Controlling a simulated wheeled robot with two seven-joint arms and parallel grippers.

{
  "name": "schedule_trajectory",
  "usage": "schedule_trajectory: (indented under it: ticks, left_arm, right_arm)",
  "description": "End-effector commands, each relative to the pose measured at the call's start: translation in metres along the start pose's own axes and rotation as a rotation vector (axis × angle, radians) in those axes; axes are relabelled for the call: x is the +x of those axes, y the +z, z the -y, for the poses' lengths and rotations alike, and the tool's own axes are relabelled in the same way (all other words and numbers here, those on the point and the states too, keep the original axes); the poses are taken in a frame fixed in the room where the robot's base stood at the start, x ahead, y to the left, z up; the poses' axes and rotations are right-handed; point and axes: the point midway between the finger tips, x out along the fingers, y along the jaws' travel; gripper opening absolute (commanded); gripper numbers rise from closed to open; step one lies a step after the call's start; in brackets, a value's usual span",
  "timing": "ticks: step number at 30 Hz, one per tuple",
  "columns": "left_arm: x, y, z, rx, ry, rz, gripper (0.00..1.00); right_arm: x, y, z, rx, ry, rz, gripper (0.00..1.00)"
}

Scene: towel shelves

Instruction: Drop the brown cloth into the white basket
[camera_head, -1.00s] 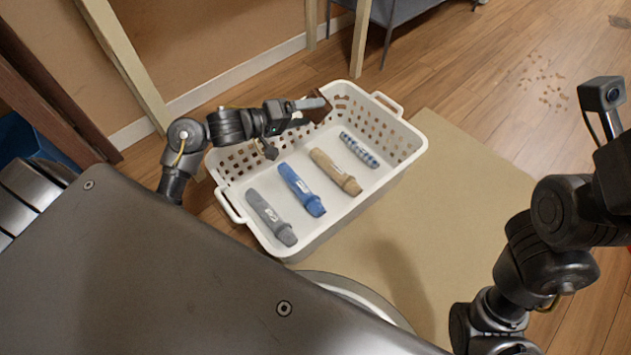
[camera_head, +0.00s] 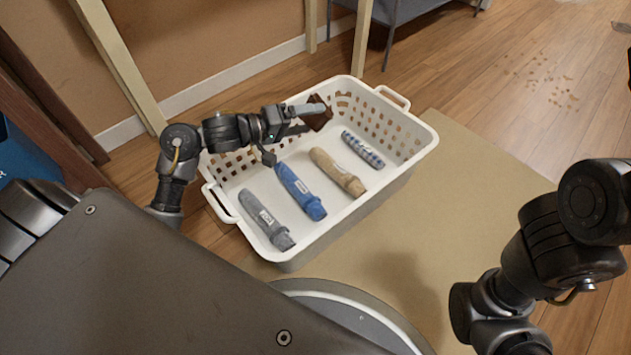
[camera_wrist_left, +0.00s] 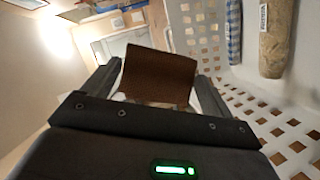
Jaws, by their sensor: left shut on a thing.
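The brown cloth (camera_head: 318,115) is held in my left gripper (camera_head: 308,116), over the far side of the white basket (camera_head: 293,260). In the left wrist view the brown cloth (camera_wrist_left: 158,76) shows as a flat dark-brown piece between the two fingers. The left gripper is shut on it. The basket stands on the floor with its inside open to view; its perforated wall also shows in the left wrist view (camera_wrist_left: 258,115). My right arm is at the right of the head view, but its gripper is out of the picture.
In the basket lie a grey rolled cloth (camera_head: 265,220), a blue one (camera_head: 300,190), a tan one (camera_head: 338,172) and a blue-checked one (camera_head: 362,149), side by side. A tan mat (camera_head: 455,200) lies right of the basket. A wooden post (camera_head: 361,38) stands behind it.

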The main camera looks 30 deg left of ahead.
Motion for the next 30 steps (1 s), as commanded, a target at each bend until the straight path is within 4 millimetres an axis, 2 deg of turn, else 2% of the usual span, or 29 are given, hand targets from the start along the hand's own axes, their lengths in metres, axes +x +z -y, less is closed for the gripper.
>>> schedule_trajectory:
  ticks: [11,12,15,23,26,30]
  left_arm:
    - [0.000,0.001,0.002,0.000,0.000,0.000,0.65]
    - [0.001,0.001,0.002,0.000,0.001,0.000,0.88]
    - [0.001,0.001,0.002,0.000,0.001,0.000,1.00]
    - [-0.002,0.000,0.001,-0.001,0.000,0.000,1.00]
    - [-0.013,-0.001,-0.001,-0.002,-0.002,0.000,1.00]
    - [-0.039,-0.002,-0.004,-0.003,-0.005,0.000,1.00]
  right_arm:
    - [-0.004,-0.001,0.000,-0.001,0.003,-0.001,0.31]
    - [-0.004,-0.001,0.000,-0.001,0.003,-0.001,0.31]
    - [-0.004,-0.001,0.000,-0.001,0.003,0.000,0.31]
    - [-0.003,0.000,-0.001,-0.001,0.005,0.005,0.31]
    - [0.005,0.003,-0.001,0.000,0.003,0.008,0.31]
    - [0.025,0.010,-0.001,0.002,-0.005,0.009,0.31]
